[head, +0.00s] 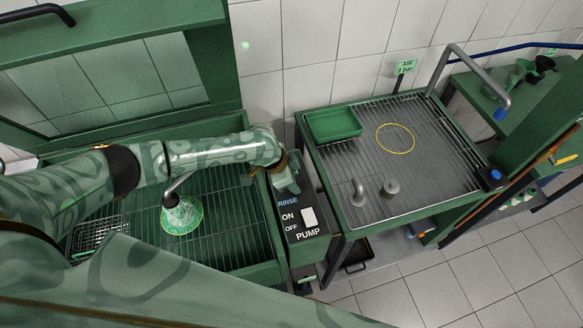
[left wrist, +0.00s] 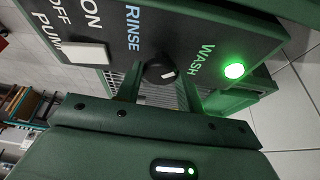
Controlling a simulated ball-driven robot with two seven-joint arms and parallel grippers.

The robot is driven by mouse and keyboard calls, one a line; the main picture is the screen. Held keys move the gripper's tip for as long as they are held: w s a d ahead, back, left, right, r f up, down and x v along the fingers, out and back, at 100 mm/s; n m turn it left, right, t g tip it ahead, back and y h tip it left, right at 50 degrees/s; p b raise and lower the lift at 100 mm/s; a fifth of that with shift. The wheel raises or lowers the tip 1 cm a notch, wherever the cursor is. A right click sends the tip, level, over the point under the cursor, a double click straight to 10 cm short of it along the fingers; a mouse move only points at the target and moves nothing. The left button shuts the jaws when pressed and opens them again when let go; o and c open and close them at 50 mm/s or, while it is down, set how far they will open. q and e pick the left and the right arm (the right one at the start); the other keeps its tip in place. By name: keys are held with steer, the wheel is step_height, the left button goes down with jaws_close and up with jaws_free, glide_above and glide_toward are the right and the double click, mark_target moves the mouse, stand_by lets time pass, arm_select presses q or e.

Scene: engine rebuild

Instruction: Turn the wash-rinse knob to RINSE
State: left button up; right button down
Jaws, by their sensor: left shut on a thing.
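The wash-rinse knob (left wrist: 159,69) is black and round, with a short white mark on its face. In the left wrist view it sits between the RINSE label (left wrist: 133,29) and the WASH label (left wrist: 203,59). Its white mark lies on the side toward WASH. A round lamp (left wrist: 234,71) beside WASH glows green. My left gripper (left wrist: 160,86) is shut on the knob, one finger on each side. In the head view my left gripper (head: 287,181) is over the far end of the control panel (head: 305,233) and hides the knob. My right gripper is not in view.
A white pump switch (head: 308,216) with ON and OFF labels is on the same panel. The wash basin with a grate (head: 232,232) lies left under my arm. A work table (head: 440,160) with a green tray (head: 333,124) and small metal parts stands right.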

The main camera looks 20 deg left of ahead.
arm_select(q)
steer(key=n+p, duration=0.2)
steer(key=n+t+y+p, duration=0.1)
steer(key=n+p, duration=0.1)
steer(key=p, duration=0.1)
steer(key=n+p, duration=0.2)
steer(key=p, duration=0.1)
steer(key=shift+s+d+r+t+y, duration=0.25)
steer(key=shift+t+y, duration=0.15)
steer(key=shift+d+n+y+p, duration=0.1)
steer(key=shift+n+y+p, duration=0.2)
steer(key=shift+n+p, duration=0.8)
steer(key=n, duration=0.1)
steer(key=n+y+p, duration=0.1)
steer(key=shift+d+f+n, duration=0.1)
steer(key=shift+f+n, duration=0.1)
steer(key=shift+n, duration=0.1)
steer(key=shift+n+y, duration=0.5)
steer(key=shift+n, duration=0.7)
steer(key=shift+n+t, duration=0.3)
steer(key=o, duration=1)
steer(key=p+v, duration=0.3)
steer(key=p, duration=0.1)
steer(key=shift+d+r, duration=0.1)
steer(key=shift+r, duration=0.2)
steer(key=v, duration=1.2)
steer(key=shift+r+p, duration=0.3)
steer(key=shift+p, duration=0.05)
